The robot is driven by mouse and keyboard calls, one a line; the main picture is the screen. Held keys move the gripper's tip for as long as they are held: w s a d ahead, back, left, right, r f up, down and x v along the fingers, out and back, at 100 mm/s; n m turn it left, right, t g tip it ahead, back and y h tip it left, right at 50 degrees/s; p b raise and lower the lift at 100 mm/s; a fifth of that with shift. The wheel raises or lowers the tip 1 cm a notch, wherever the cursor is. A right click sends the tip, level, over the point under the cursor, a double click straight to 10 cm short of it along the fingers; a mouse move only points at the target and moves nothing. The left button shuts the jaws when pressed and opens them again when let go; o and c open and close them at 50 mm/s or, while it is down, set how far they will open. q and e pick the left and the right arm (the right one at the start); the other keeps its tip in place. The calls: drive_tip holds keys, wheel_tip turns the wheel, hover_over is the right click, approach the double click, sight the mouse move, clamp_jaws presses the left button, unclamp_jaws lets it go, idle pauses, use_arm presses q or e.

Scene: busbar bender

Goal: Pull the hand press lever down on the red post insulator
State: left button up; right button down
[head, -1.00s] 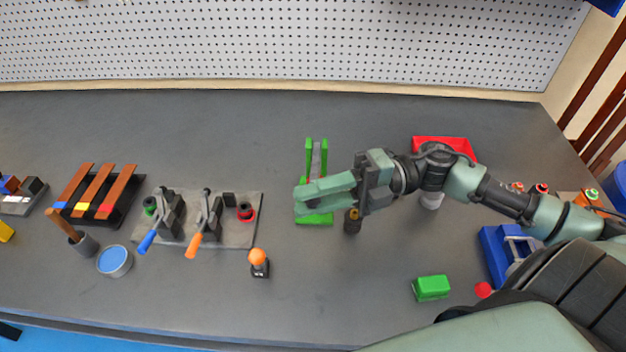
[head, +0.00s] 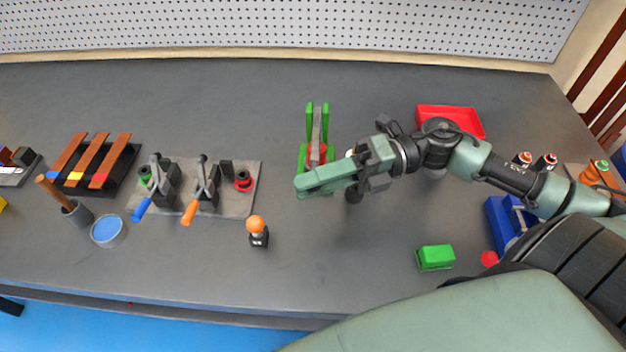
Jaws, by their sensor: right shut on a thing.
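The hand press stands on the bench, with green uprights (head: 309,122) and a grey lever bar (head: 317,125) between them. The red post insulator (head: 318,154) shows partly between the uprights, just behind my gripper. My right gripper (head: 304,186) is low over the front of the press and shut on the lever's end. Its fingers hide the grip point and most of the press base. I cannot tell whether anything touches the insulator's top. My left gripper is not in view.
A dark upright piece (head: 354,192) stands close beside my right gripper. A red tray (head: 462,119) lies behind my right forearm, a green block (head: 436,257) in front. An orange-knobbed piece (head: 257,231) and a two-lever clamp plate (head: 235,203) stand to the left. The front middle is clear.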

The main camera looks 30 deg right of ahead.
drive_tip(key=c, duration=1.2)
unclamp_jaws()
drive_tip(key=shift+f, duration=0.25)
drive_tip(key=shift+o, duration=0.2)
drive_tip(key=shift+r, duration=0.1)
wheel_tip(320, 180, up, 20)
